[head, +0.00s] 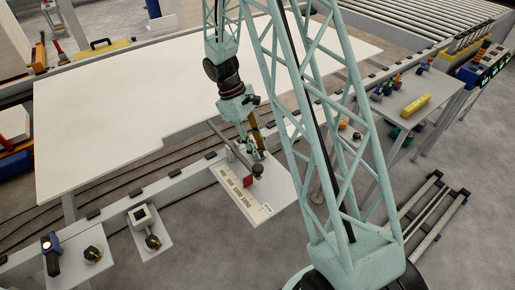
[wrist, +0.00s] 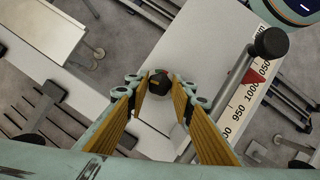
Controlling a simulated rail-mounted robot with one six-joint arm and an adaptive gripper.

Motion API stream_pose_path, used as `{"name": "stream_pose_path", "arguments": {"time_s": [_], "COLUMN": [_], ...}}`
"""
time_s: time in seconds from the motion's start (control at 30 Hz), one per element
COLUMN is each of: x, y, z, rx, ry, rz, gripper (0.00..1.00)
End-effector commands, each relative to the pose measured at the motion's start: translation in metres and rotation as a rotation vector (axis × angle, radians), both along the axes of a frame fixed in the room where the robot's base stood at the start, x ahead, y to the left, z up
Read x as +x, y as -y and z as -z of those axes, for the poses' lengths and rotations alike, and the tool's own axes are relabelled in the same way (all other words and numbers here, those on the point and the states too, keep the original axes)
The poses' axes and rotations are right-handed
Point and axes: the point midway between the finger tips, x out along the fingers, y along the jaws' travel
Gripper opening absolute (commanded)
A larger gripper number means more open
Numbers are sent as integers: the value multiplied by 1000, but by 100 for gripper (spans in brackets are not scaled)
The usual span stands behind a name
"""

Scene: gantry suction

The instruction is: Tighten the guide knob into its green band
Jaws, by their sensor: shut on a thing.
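In the head view my gripper (head: 251,155) points down at the small white plate beside the big table, and hides the knob there.
A red pointer (wrist: 254,76) lies by a ruler scale (wrist: 243,107). The big white table (head: 110,110) is bare. Small plates with black knobs (head: 93,254) are at lower left. A side table (head: 415,85) holds small parts.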

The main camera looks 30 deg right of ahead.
Motion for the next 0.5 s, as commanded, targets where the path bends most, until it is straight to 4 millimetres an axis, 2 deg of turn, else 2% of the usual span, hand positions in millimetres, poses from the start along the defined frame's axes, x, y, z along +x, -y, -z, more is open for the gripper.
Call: {"name": "stream_pose_path", "arguments": {"time_s": [0.5], "x": [0], "y": [2], "z": [-1], "rx": [0], "ry": [-2], "rz": [287], "gripper": [12]}}
